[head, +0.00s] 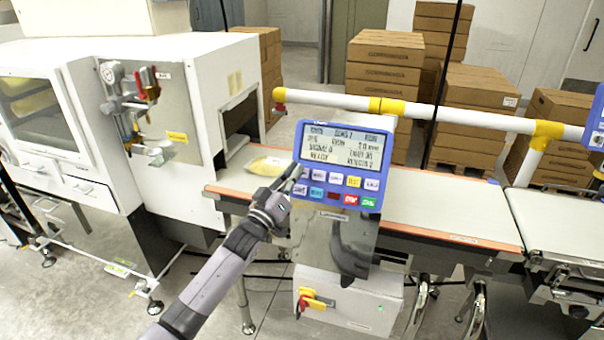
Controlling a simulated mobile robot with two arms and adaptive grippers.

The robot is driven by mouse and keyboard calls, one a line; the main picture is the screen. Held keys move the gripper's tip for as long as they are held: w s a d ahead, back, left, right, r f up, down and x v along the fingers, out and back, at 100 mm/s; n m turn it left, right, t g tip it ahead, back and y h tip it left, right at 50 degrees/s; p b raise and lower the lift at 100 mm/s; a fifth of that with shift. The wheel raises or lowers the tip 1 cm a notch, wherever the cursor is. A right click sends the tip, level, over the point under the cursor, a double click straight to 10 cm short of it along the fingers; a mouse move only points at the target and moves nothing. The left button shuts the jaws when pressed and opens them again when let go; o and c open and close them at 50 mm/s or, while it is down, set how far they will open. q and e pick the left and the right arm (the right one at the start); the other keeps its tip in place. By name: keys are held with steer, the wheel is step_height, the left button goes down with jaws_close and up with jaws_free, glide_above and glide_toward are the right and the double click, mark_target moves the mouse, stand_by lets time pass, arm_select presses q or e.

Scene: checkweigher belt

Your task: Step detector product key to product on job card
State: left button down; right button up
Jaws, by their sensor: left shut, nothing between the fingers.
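The blue detector control panel (342,165) stands above the belt, with a lit text screen (346,143) too small to read surely. Below the screen are two rows of keys: white ones, a yellow key (354,182), a light blue key (317,192), red keys and a green key (369,202). My left gripper (296,174) is shut and empty. Its fingertips are at the left end of the upper key row and partly cover the keys there. I cannot tell whether they touch a key. My right gripper is out of view. I cannot make out a job card.
A yellowish bag (269,166) lies on the belt (437,212) by the white machine's opening (239,120). A white and yellow rail (420,110) runs behind the panel. Another blue panel (597,122) is at the right edge. Cartons (384,62) are stacked behind.

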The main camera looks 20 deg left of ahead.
arm_select(q)
steer(key=shift+w+f+b, duration=0.25)
steer(key=shift+w+b, duration=0.15)
steer(key=shift+b, duration=0.05)
stand_by(0.4)
stand_by(0.3)
steer(key=shift+s+r+p, duration=0.4)
steer(key=shift+s+p, duration=0.4)
steer(key=shift+p, duration=0.1)
